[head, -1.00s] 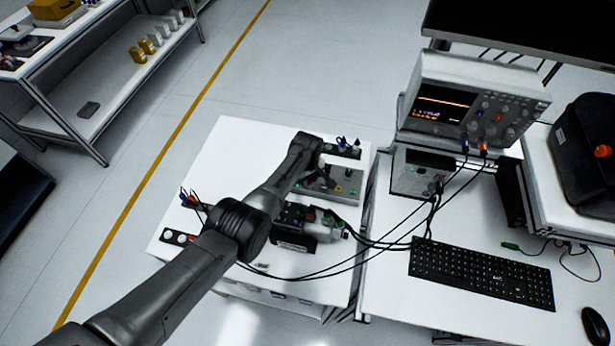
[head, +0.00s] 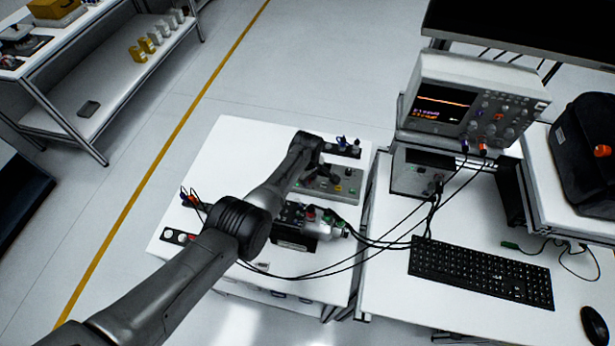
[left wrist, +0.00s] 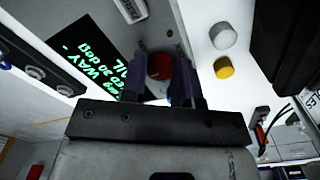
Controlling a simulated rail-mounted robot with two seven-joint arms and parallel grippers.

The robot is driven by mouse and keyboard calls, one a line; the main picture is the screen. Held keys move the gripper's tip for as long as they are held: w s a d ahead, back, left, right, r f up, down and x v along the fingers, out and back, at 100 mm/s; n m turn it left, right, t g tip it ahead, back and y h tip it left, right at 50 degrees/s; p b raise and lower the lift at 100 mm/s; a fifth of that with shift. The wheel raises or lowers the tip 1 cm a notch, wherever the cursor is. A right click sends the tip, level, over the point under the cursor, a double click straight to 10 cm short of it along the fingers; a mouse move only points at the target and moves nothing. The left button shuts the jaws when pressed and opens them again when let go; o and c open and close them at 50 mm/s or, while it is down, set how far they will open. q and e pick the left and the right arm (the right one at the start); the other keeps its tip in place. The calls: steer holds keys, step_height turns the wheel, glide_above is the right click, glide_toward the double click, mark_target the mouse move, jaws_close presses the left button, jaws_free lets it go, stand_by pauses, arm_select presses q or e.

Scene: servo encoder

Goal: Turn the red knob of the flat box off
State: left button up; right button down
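The flat box (head: 350,188) is a grey box on the white table, partly hidden by my left arm in the head view. My left gripper (head: 322,180) is over it, small and dark there. In the left wrist view, the red knob (left wrist: 159,67) appears between the two fingers of my left gripper (left wrist: 162,62). The fingers stand apart on either side of it, with a gap visible at the right finger; contact is unclear. A black display (left wrist: 95,62) with green text, a white knob (left wrist: 223,36) and a yellow button (left wrist: 224,68) are nearby. My right gripper is not in view.
A device with cables (head: 308,222) lies close in front of the flat box. A dark strip with small parts (head: 343,148) is behind it. An oscilloscope (head: 470,100) and keyboard (head: 480,272) stand right. Cables cross between the tables.

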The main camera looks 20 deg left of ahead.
arm_select(q)
steer(key=o, duration=0.4)
steer(key=shift+r+p, duration=0.4)
steer(key=shift+r, duration=0.1)
step_height(320, 180, up, 5)
steer(key=p, duration=0.2)
steer(key=shift+f+p, duration=0.2)
steer(key=shift+p, duration=0.15)
step_height(320, 180, up, 8)
steer(key=p, duration=0.1)
steer(key=shift+r, duration=0.1)
